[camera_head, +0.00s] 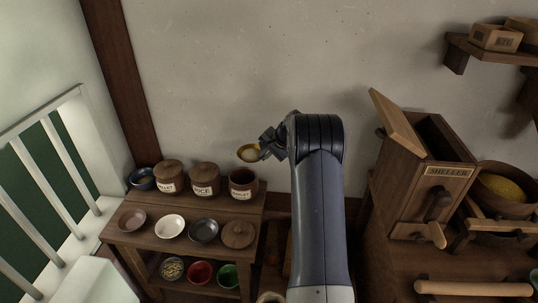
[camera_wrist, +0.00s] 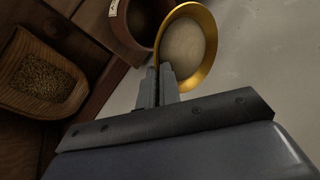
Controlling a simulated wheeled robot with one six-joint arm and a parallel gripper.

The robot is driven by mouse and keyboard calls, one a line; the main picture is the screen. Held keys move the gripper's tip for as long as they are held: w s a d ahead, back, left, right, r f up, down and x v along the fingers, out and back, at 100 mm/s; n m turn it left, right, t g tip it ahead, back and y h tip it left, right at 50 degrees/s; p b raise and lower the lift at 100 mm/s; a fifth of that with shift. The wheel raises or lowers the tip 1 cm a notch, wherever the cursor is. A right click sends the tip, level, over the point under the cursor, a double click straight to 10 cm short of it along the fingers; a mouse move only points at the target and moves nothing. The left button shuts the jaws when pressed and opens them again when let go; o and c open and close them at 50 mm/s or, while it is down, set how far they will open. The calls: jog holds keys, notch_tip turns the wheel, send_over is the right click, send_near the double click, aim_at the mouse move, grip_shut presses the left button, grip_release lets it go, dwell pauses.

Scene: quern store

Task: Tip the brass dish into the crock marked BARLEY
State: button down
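The brass dish (camera_head: 249,153) is held in the air by its rim, above and slightly right of the barley crock. In the wrist view the dish (camera_wrist: 207,24) shows a pale fill inside. My gripper (camera_head: 265,151) is shut on the dish's edge; the two fingers (camera_wrist: 159,84) meet at its rim in the wrist view. The BARLEY crock (camera_head: 243,184) stands open, without a lid, at the right of the back row on the shelf table. Part of the crock (camera_wrist: 126,30) shows beside the dish in the wrist view.
Crocks marked MILLET (camera_head: 170,177) and RICE (camera_head: 205,180) stand lidded to the left. A loose wooden lid (camera_head: 238,235) lies in front of the barley crock, beside a grey bowl (camera_head: 204,231). The SHELLER box (camera_head: 425,170) stands right of my arm.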

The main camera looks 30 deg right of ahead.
jog(key=f+b, duration=0.1)
jog(key=f, duration=0.1)
jog(key=d+f+h+b, duration=0.1)
jog(key=b, duration=0.1)
jog(key=w+f+h+b, duration=0.1)
jog(key=f, duration=0.1)
jog(key=shift+d+f+m+t+b, duration=0.2)
jog(key=shift+f+m+t+b, duration=0.1)
jog(key=shift+m+b, duration=0.1)
dwell(1.2)
jog(key=shift+s+a+r+n+t+h+p, duration=0.15)
jog(key=shift+a+r+n+h+p, duration=0.25)
jog(key=shift+h, duration=0.55)
jog(key=shift+a+r+n+t+h+p, duration=0.2)
jog(key=shift+r+h+p, duration=0.25)
jog(key=shift+h, duration=0.5)
